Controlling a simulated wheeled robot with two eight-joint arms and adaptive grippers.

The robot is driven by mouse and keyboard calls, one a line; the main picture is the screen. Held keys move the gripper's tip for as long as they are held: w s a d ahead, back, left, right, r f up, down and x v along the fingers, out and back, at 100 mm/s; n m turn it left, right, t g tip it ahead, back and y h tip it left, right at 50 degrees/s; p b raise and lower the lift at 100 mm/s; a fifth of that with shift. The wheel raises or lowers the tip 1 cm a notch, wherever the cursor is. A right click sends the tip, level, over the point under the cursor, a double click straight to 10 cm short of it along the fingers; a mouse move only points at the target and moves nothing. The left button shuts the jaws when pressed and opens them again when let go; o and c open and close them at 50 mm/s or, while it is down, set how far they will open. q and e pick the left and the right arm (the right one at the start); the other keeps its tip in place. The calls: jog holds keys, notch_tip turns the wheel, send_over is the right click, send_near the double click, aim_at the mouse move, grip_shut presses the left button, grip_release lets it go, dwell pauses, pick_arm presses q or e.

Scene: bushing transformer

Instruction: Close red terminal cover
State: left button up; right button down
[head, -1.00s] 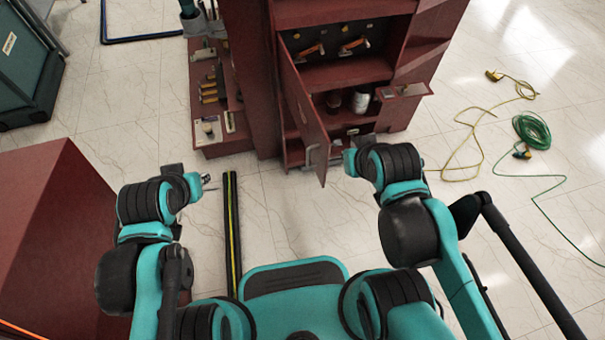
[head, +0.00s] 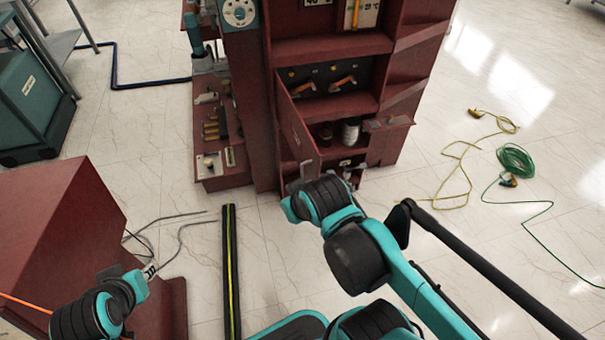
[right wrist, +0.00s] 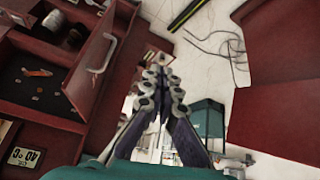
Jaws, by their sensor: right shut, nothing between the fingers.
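The red terminal cover (head: 298,130) is a hinged red panel on the front of the red cabinet (head: 262,110). It stands swung open, with the compartment exposed beside it. In the right wrist view the cover (right wrist: 92,72) has a pale bar handle (right wrist: 106,52). My right gripper (right wrist: 160,80) is shut and empty, with its fingertips to the right of the handle and apart from it in the picture.
A small panel (head: 388,122) juts out at the compartment's right. A large red box (head: 60,220) stands at the left, with loose grey cables beside it. A black and yellow strip (head: 230,270) lies on the floor. Yellow and green cables (head: 515,158) lie at the right.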

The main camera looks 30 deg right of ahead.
jog(key=w+d+r+n+g+h+p, duration=0.1)
jog(key=w+d+r+n+g+p, duration=0.1)
jog(key=w+n+g+p, duration=0.35)
jog(key=w+d+r+n+g+h+p, duration=0.1)
jog(key=w+d+n+g+h+p, duration=0.15)
jog(key=w+n+p, duration=0.5)
jog(key=s+d+f+n+t+b, duration=0.1)
jog(key=s+d+f+n+b, duration=0.1)
jog(key=d+f+b, duration=0.4)
jog(key=shift+d+f+y, duration=0.35)
jog(key=shift+f+y, duration=0.1)
jog(key=shift+f, duration=1.4)
jog(key=shift+s, duration=0.1)
